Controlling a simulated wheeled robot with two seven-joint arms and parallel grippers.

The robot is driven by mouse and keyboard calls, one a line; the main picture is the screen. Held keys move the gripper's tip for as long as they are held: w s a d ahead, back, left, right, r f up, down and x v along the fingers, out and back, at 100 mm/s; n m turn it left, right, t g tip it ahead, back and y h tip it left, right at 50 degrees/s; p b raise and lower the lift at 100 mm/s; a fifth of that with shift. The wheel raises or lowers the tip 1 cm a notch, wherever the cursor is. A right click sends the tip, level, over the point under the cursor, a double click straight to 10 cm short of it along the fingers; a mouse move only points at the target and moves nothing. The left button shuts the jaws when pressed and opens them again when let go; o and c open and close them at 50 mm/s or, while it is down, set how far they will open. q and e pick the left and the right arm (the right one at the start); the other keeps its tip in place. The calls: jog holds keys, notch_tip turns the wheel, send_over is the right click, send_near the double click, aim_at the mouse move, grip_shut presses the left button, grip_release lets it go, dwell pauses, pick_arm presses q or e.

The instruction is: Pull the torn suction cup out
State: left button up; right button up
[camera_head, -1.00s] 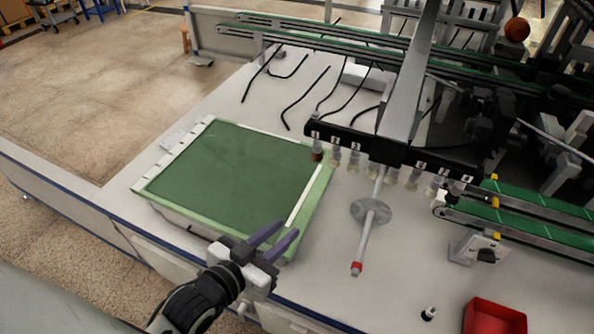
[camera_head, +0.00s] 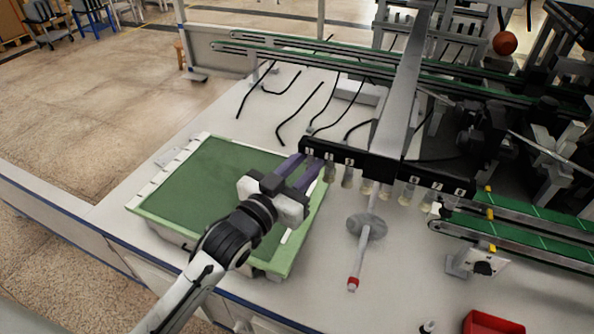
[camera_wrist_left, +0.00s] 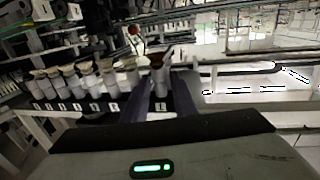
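A black bar (camera_head: 425,177) under the gantry arm carries a row of several pale suction cups (camera_head: 347,176). They also show in the left wrist view (camera_wrist_left: 92,80), with number tags below. The cup at the row's left end in the head view, darker and brown, is hidden there behind my left gripper (camera_head: 308,164). In the left wrist view this brown cup (camera_wrist_left: 158,62) stands between the two purple fingers of my left gripper (camera_wrist_left: 162,82). The fingers are apart, one on each side of it; I cannot tell whether they touch it. My right gripper is out of view.
A green mat in a tray (camera_head: 160,212) lies beneath my left arm. A grey disc stand (camera_head: 366,227) with a red-tipped rod and a red bin (camera_head: 492,323) are to the right. Green conveyors (camera_head: 540,222) stand at the right; black hoses lie behind the bar.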

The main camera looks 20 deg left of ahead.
pick_arm(q)
jog(key=shift+w+d, duration=0.1)
jog(key=shift+w, duration=0.45)
grip_shut()
jog(key=shift+f, duration=0.2)
jog(key=shift+f+b, duration=0.3)
jog(key=shift+f, duration=0.1)
jog(key=shift+f+b, duration=0.6)
jog(key=shift+f, duration=0.65)
jog(key=shift+f+b, duration=0.85)
jog(key=shift+f, duration=0.75)
